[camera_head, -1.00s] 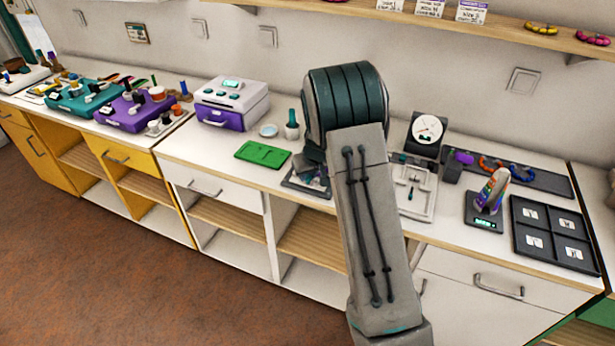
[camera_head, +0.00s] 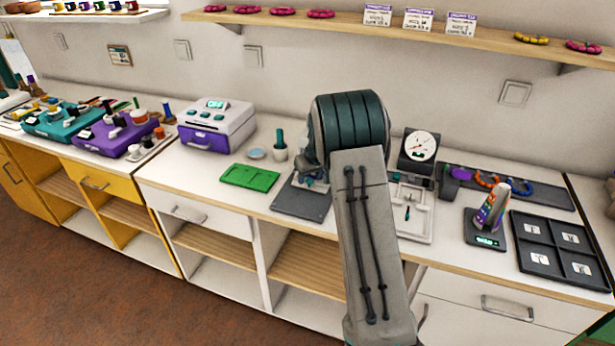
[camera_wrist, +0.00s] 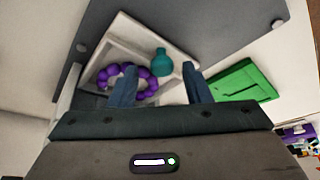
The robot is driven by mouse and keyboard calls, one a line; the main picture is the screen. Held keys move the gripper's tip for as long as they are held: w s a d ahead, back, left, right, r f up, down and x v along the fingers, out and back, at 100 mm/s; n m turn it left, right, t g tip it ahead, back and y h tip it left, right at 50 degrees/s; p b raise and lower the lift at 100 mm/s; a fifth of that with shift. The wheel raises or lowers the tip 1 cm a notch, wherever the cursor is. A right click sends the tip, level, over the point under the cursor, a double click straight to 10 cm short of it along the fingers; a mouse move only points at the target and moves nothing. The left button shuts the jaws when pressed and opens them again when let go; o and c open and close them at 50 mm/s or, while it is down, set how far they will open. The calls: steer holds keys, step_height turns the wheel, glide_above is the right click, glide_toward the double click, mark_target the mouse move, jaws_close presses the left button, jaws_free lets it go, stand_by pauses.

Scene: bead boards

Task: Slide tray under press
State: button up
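In the wrist view a pale tray (camera_wrist: 180,53) lies on a dark grey plate (camera_wrist: 190,15). A purple beaded ring (camera_wrist: 147,86) and a teal bottle-shaped piece (camera_wrist: 160,62) sit in it. My gripper (camera_wrist: 158,82) is over the tray, its two blue fingers apart, with the ring and teal piece between and just beyond them. I cannot tell whether a finger touches the tray. In the head view the plate (camera_head: 300,203) shows left of my arm, its front part bare; my arm hides much of the area behind. I cannot make out the press for certain.
A purple and white machine (camera_head: 216,130) stands further left.

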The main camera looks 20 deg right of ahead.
steer(key=shift+r, duration=0.1)
steer(key=v, duration=0.7)
steer(key=shift+r+b, duration=0.2)
steer(key=shift+b, duration=0.2)
steer(key=shift+s, duration=0.1)
steer(key=s+a+r+m+g, duration=0.1)
steer(key=s+a+r, duration=0.25)
steer(key=s, duration=0.45)
steer(key=s+a+r, duration=0.2)
steer(key=s+r, duration=0.3)
steer(key=s, duration=0.4)
steer(key=s+a+m, duration=0.1)
steer(key=s+a, duration=0.2)
steer(key=s, duration=1.8)
steer(key=shift+f+g+h+p, duration=0.15)
steer(key=shift+g+h+p, duration=0.2)
steer(key=shift+g+h, duration=0.05)
steer(key=shift+w, duration=0.1)
